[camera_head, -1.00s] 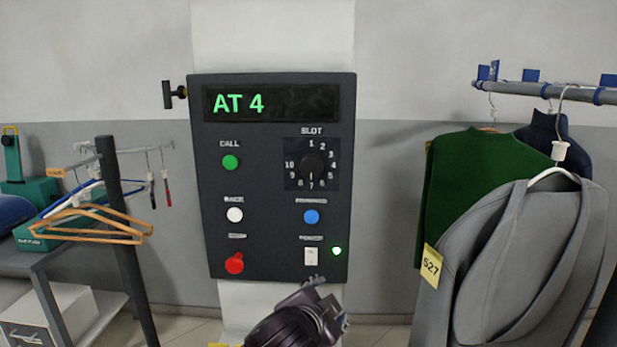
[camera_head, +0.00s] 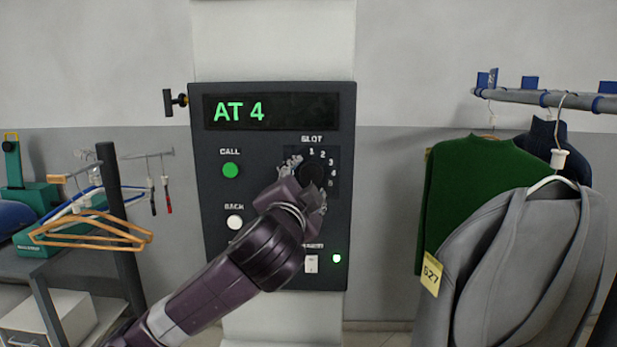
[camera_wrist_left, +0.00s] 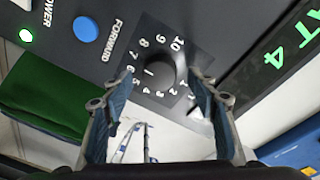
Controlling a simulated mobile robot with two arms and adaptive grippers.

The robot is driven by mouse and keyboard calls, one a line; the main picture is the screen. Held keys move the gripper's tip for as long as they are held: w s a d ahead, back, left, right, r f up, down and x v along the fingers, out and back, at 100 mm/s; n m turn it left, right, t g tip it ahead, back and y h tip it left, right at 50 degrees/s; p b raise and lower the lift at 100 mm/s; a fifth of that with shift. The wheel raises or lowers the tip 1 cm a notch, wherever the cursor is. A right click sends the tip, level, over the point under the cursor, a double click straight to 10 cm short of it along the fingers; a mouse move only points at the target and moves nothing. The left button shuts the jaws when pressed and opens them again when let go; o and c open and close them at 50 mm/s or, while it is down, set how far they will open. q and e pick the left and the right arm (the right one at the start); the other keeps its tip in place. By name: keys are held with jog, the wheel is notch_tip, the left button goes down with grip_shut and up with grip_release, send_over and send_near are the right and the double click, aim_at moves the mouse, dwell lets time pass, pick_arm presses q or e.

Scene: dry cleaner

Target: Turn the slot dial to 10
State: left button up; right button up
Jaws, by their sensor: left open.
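The slot dial is a black round knob (camera_head: 312,172) on the dark control panel (camera_head: 218,267), ringed by white numbers. In the left wrist view the knob (camera_wrist_left: 160,70) has a white mark toward the 6 and 7 side; which one exactly I cannot tell. The 10 is printed at the ring's upper right there. My left gripper (camera_head: 307,179) is open in front of the dial and hides part of the ring. In the left wrist view its fingers (camera_wrist_left: 158,98) stand apart, one on each side below the knob, with nothing between them. My right gripper is not in view.
The panel display (camera_head: 270,109) reads AT 4. The green call button (camera_head: 230,170), white back button (camera_head: 235,222) and power switch (camera_head: 311,263) are close by. The blue forward button (camera_wrist_left: 86,28) is beside the dial. Garments (camera_head: 520,260) hang right; hangers (camera_head: 90,232) hang left.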

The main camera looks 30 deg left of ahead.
aim_at(311, 175)
pick_arm(q)
jog(key=shift+x, duration=1.05)
jog(key=shift+c, duration=1.1)
jog(key=c, duration=0.9)
jog(key=shift+r+m+p, duration=0.25)
jog(key=shift+m+p, duration=0.35)
jog(key=shift+p, duration=0.55)
jog(key=shift+c, duration=0.2)
jog(key=m+g+p, duration=0.1)
jog(key=m+p, duration=0.5)
jog(key=p, duration=0.3)
jog(key=m+g+p, duration=0.1)
jog(key=m+p, duration=0.6)
jog(key=p, duration=0.3)
jog(key=shift+w+d+r+y, duration=0.1)
jog(key=shift+d+r+y, duration=0.1)
jog(key=shift+y, duration=0.2)
jog(key=shift+f+m+p, duration=0.2)
jog(key=shift+m+p, duration=1)
jog(key=shift+y, duration=0.3)
